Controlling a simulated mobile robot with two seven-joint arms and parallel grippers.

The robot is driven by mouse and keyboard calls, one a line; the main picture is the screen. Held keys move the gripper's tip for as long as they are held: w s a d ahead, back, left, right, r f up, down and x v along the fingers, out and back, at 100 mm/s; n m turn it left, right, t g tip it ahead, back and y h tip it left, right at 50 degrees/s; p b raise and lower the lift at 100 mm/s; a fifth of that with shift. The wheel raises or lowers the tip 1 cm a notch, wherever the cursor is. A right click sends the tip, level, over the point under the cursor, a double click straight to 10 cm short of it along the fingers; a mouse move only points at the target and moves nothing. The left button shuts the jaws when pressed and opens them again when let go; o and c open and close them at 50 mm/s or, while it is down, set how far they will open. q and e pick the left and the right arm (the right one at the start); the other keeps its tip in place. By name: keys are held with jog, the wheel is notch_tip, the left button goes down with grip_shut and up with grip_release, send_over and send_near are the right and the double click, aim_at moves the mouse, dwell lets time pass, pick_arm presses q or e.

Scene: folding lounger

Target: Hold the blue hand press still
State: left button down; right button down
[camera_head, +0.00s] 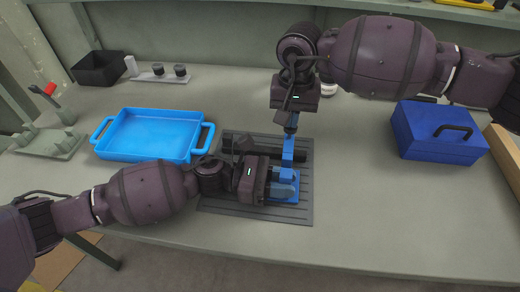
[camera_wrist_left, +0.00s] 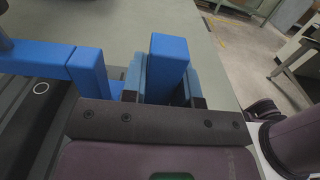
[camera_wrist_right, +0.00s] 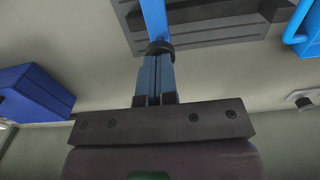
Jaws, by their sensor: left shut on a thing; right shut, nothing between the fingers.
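The blue hand press (camera_head: 287,157) stands on a dark ribbed mat (camera_head: 230,211) on the bench. My left gripper (camera_head: 277,187) is low at the press and shut on a blue part of it. In the left wrist view that part is an upright blue block (camera_wrist_left: 168,58) between the fingers. My right gripper (camera_head: 291,122) is above the press, shut and empty, pointing down. In the right wrist view its closed fingertips (camera_wrist_right: 157,60) meet a dark round end on the blue bar (camera_wrist_right: 154,18); I cannot tell whether they touch. My left gripper hides part of the press base.
A blue tray (camera_head: 150,156) with handles stands to the left. A blue toolbox (camera_head: 437,146) stands to the right. A black bin (camera_head: 98,78) and a rack with dark knobs (camera_head: 158,78) are behind. The front bench edge is clear.

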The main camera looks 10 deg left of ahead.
jog(key=shift+f, duration=0.1)
jog(key=shift+f, duration=1)
pick_arm(q)
jog(key=shift+r, duration=0.1)
pick_arm(e)
jog(key=shift+r, duration=1.15)
jog(key=shift+r, duration=3.5)
jog(key=shift+f, duration=0.15)
pick_arm(q)
jog(key=c, duration=0.8)
grip_release()
